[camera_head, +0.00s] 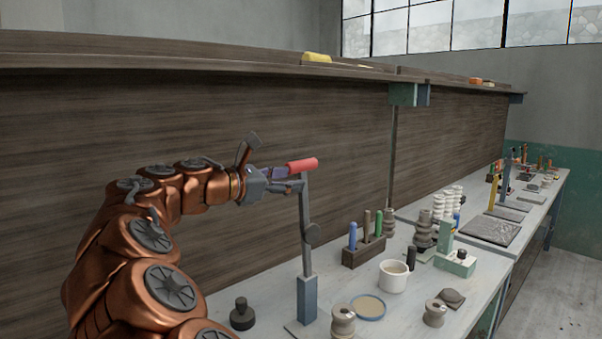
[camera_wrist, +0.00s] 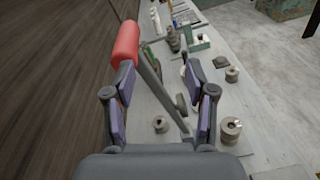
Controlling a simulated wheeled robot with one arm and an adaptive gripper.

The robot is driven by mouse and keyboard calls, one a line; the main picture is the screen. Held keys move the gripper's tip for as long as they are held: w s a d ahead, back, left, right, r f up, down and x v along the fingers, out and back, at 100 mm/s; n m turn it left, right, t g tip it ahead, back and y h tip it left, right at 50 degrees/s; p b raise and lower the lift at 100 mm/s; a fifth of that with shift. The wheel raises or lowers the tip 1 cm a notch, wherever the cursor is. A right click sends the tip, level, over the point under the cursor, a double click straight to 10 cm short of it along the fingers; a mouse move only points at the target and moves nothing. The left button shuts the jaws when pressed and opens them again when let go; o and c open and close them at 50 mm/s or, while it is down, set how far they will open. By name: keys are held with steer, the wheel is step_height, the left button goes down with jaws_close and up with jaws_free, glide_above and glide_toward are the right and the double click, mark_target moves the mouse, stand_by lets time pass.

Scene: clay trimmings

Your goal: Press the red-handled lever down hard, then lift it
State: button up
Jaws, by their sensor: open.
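The lever stands upright on the bench, with a grey bar (camera_head: 306,222) rising from a blue post (camera_head: 307,299). Its red handle (camera_head: 302,165) sticks out sideways at the top. My gripper (camera_head: 300,180) is open beside the top of the lever, its fingertips close to the handle. In the wrist view, the red handle (camera_wrist: 126,43) lies at the tip of the left finger of my gripper (camera_wrist: 166,82), not centred between the fingers. The bar slants down across the gap between them. I cannot tell whether the left finger touches the handle.
A wooden block with upright tools (camera_head: 364,250), a white cup (camera_head: 393,276), a blue-rimmed dish (camera_head: 369,307) and spools (camera_head: 343,319) stand right of the lever. A dark knobbed weight (camera_head: 242,314) is left of the post. A dark wooden panel (camera_head: 200,110) rises behind.

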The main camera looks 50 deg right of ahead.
mark_target(301, 167)
steer(key=shift+w+d+r+n+t+h+p, duration=0.15)
steer(key=shift+w+d+n+h, duration=0.2)
steer(key=shift+d, duration=1)
steer(key=shift+w+d+r+n+t+h+p, duration=0.15)
steer(key=shift+w+d+n, duration=0.35)
steer(key=shift+d, duration=0.8)
steer(key=shift+w+d+r+n+h+p, duration=0.1)
steer(key=shift+w+d+r+n+h, duration=0.3)
steer(key=shift+d, duration=0.95)
steer(key=shift+w+f, duration=0.15)
steer(key=shift+f, duration=0.05)
jaws_close()
